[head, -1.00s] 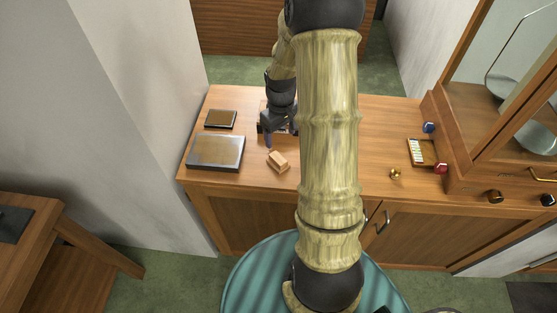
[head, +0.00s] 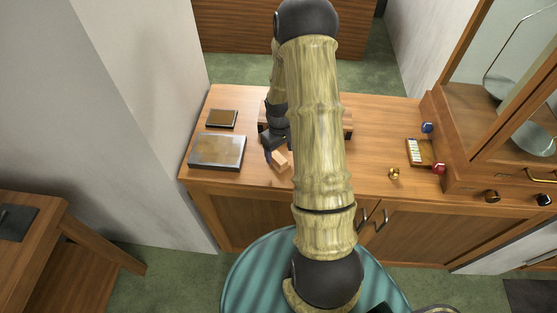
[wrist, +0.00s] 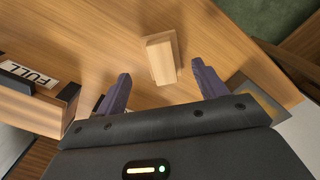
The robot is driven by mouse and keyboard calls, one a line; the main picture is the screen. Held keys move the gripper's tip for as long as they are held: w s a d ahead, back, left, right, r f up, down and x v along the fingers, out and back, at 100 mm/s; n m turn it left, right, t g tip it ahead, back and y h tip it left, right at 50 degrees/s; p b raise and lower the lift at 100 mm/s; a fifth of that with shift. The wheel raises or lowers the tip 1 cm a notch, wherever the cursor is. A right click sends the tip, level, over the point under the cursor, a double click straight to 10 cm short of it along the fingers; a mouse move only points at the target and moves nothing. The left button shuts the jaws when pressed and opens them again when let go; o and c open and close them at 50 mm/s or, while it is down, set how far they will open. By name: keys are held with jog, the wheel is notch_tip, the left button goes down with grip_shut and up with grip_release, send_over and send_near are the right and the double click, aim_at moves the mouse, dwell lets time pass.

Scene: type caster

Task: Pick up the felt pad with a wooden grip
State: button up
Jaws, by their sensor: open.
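The felt pad with a wooden grip shows as a small pale wooden block (head: 281,160) near the front of the wooden desk, right of the large dark-edged plate. In the wrist view the block (wrist: 161,58) lies between and just beyond the fingertips, slightly tilted. Its felt underside cannot be made out. My gripper (wrist: 161,74) is open, with one dark purple finger on each side of the block and nothing held. In the head view my gripper (head: 271,153) is right beside the block, overlapping its left edge.
A large plate (head: 217,151) and a smaller framed plate (head: 222,118) lie to the left. A holder marked FULL (wrist: 31,78) stands nearby. To the right are a brass knob (head: 394,173), a small tray (head: 419,153) and a cabinet. The desk's front middle is clear.

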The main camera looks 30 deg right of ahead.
aim_at(278, 158)
jog(key=shift+a+f+p, duration=0.15)
jog(key=shift+f+p, duration=0.15)
jog(key=shift+f, duration=0.75)
jog(key=shift+a+f+p, duration=0.1)
jog(key=shift+f+p, duration=0.2)
jog(key=shift+f, duration=0.7)
jog(key=c, duration=1.2)
jog(key=shift+o, duration=0.2)
jog(key=shift+r, duration=0.1)
notch_tip(278, 158, up, 10)
jog(key=shift+f+b, duration=0.1)
jog(key=shift+b, duration=1.05)
